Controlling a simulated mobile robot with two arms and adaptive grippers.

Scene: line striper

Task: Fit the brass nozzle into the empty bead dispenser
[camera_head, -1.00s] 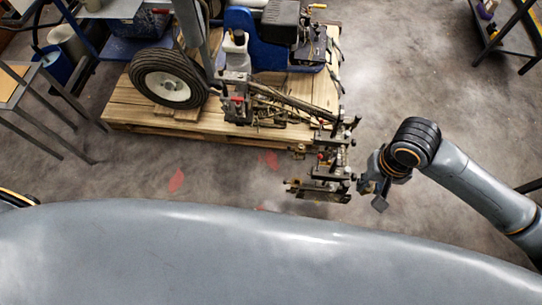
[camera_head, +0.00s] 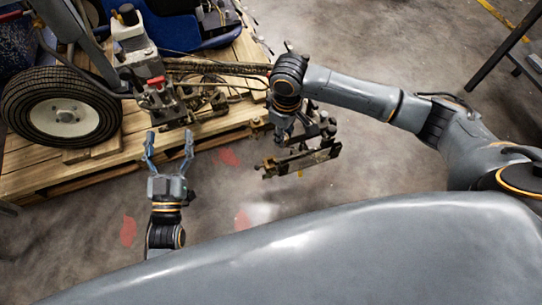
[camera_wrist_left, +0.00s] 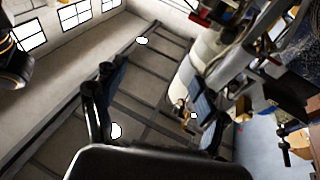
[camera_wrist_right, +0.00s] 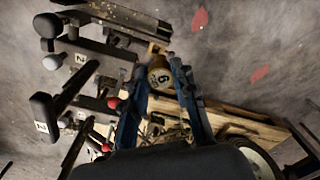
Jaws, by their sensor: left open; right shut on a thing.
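My right gripper (camera_wrist_right: 159,85) is shut on a small round brass-coloured piece, which I take for the brass nozzle (camera_wrist_right: 160,77); its face carries a dark mark like a 6. In the head view this gripper (camera_head: 282,135) is over the striper's outer bracket assembly (camera_head: 310,158), and its arm hides the nozzle. I cannot tell which part is the empty bead dispenser. My left gripper (camera_head: 170,150) is open and empty, its fingers pointing toward the striper.
The striper stands on a wooden pallet (camera_head: 40,182), with a black tyre (camera_head: 62,115) at the left and a red-topped part (camera_head: 155,82) just beyond my left fingers. A dark metal frame (camera_head: 505,50) stands at upper right. Bare floor with red marks (camera_head: 128,231) lies in front.

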